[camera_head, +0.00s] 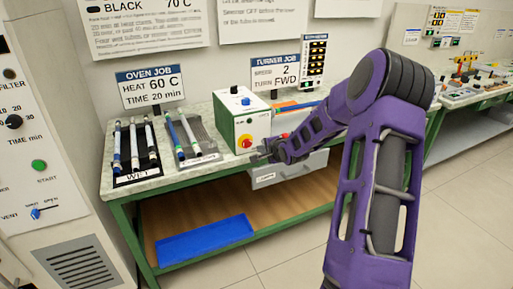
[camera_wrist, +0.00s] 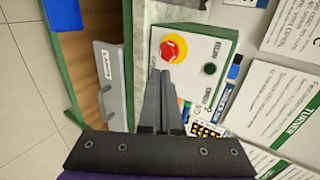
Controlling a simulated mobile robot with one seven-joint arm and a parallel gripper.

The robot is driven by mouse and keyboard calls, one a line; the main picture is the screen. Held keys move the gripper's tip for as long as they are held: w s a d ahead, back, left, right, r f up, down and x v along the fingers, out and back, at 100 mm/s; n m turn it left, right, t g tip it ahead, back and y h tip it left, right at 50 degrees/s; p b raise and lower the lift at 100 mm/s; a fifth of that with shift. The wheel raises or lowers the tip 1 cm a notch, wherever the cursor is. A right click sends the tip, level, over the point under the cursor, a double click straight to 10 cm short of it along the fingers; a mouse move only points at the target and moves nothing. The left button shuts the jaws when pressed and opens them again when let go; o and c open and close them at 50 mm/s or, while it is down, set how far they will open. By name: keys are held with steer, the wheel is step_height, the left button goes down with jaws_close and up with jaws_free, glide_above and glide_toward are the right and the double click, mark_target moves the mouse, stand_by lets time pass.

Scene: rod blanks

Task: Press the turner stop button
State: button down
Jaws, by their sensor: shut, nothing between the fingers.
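The turner box (camera_head: 240,112) is a cream and green housing on the bench, with a blue knob on top. On its front face is a red mushroom stop button on a yellow collar (camera_head: 244,141). In the wrist view the red button (camera_wrist: 170,49) is clear to see, with a dark round button (camera_wrist: 210,69) beside it. My gripper (camera_head: 262,155) is shut and empty, just right of and below the red button in the head view. In the wrist view its fingertips (camera_wrist: 160,74) end close to the yellow collar. I cannot tell whether they touch it.
Below the bench top is a grey drawer (camera_head: 287,171) with a handle, close to my gripper. Pens lie on the WET rack (camera_head: 138,178) and the tray beside it. A blue tray (camera_head: 205,240) is on the lower shelf. Signs cover the wall behind.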

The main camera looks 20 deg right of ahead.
steer(key=v, duration=0.3)
steer(key=shift+s+r, duration=0.15)
steer(key=shift+s, duration=0.15)
